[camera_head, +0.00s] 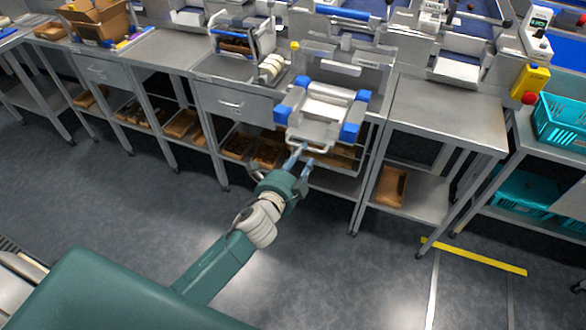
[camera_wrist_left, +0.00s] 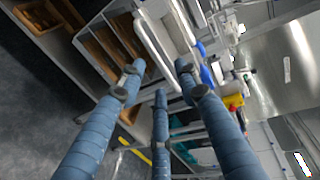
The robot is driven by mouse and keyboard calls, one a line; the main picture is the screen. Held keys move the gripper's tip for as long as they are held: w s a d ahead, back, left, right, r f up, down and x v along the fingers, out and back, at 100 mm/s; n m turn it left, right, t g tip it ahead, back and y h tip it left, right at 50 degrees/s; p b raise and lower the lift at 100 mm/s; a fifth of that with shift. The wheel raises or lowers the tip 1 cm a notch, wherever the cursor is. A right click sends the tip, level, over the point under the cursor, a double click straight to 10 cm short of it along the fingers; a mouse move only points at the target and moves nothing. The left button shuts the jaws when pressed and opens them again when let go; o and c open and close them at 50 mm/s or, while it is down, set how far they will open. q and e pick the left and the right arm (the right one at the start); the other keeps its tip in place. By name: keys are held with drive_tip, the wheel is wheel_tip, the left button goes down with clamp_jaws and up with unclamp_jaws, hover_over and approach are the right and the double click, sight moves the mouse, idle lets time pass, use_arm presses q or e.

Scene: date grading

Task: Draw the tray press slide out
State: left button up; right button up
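The tray press slide (camera_head: 322,112) is a grey metal carriage with blue corner blocks, jutting out at the front of the middle bench. A pale bar handle (camera_head: 310,147) hangs at its front edge. In the left wrist view the handle (camera_wrist_left: 154,38) is a pale bar just beyond the fingertips. My left gripper (camera_head: 303,155) is right at the handle's front, below the slide. In the left wrist view my left gripper (camera_wrist_left: 159,75) has its blue fingers spread, with nothing visible between them. Whether a finger touches the handle cannot be told. My right gripper is out of view.
A bare steel table (camera_head: 447,112) stands right of the press. Teal crates (camera_head: 560,122) are at the far right. A rack with rolls (camera_head: 243,45) stands left of the press. Brown trays (camera_head: 268,153) fill the lower shelf. The grey floor before the benches is open.

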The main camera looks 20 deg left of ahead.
use_arm(q)
drive_tip(key=v, duration=0.7)
drive_tip(key=shift+s, duration=0.35)
drive_tip(key=s+a+f+n+g, duration=0.1)
drive_tip(key=s+f+n+g, duration=0.3)
drive_tip(key=f, duration=0.8)
drive_tip(key=s+a+f+n+g, duration=0.1)
drive_tip(key=s+f, duration=0.5)
drive_tip(key=f, duration=0.6)
drive_tip(key=s+a+f+n+g, duration=0.25)
drive_tip(key=s+f, duration=0.25)
drive_tip(key=f, duration=0.6)
drive_tip(key=s+f+n+g, duration=0.2)
drive_tip(key=s+f, duration=0.3)
drive_tip(key=s, duration=0.5)
drive_tip(key=s+f+n+g, duration=0.2)
drive_tip(key=s+f, duration=0.4)
drive_tip(key=s, duration=0.5)
drive_tip(key=s+f+n+g, duration=0.3)
drive_tip(key=s+f, duration=0.3)
drive_tip(key=s, duration=0.4)
drive_tip(key=shift+s+d+n+y, duration=0.3)
drive_tip(key=shift+n, duration=0.45)
